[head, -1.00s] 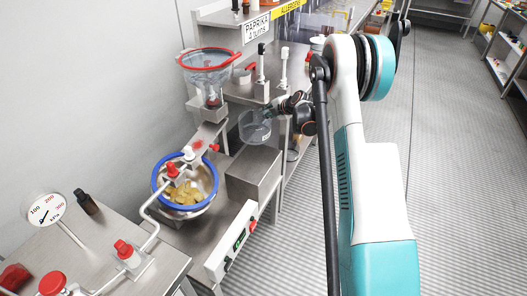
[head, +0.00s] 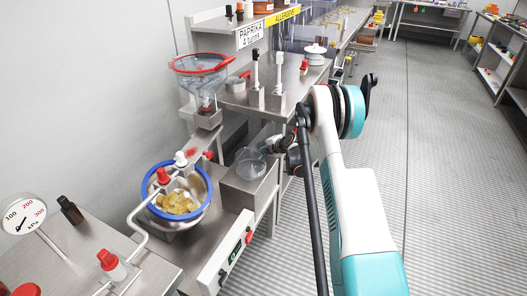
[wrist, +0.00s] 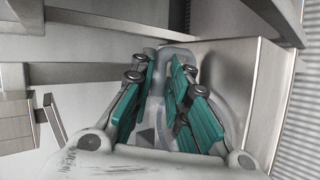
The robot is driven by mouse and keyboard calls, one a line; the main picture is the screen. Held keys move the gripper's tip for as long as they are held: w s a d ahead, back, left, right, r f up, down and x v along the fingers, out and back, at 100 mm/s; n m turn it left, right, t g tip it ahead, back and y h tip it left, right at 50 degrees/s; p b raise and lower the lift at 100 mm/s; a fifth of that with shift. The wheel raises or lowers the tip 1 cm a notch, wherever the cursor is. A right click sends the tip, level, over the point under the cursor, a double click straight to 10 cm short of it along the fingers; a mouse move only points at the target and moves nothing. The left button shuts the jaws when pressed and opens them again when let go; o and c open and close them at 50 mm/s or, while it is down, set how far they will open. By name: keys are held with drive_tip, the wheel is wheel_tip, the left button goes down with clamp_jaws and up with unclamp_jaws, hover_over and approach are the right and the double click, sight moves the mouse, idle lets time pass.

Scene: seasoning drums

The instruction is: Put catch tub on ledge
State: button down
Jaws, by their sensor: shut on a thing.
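The catch tub (head: 249,164) is a clear, round, see-through tub. In the head view it is at the top of a steel box-shaped ledge (head: 247,197), roughly upright; I cannot tell whether its base touches the steel. My gripper (head: 267,148) comes from the right and is shut on the tub's far right side. In the wrist view the teal fingers (wrist: 166,98) are close together on the tub's clear wall (wrist: 233,92), and the steel ledge (wrist: 270,90) stands at the right. The fingers hide part of the tub.
A blue-rimmed bowl (head: 206,204) of yellow pieces stands left of the ledge, with a red-capped pipe (head: 143,211) over it. A red-rimmed clear hopper (head: 205,84) is behind. Pump dispensers (head: 279,80) stand on the back counter. The floor (head: 450,200) at right is clear.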

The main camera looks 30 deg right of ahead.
drive_tip(key=c, duration=1.5)
unclamp_jaws()
drive_tip(key=shift+f, duration=0.2)
drive_tip(key=shift+c, duration=0.2)
drive_tip(key=p+v, duration=0.4)
drive_tip(key=v, duration=0.8)
drive_tip(key=shift+a, duration=0.1)
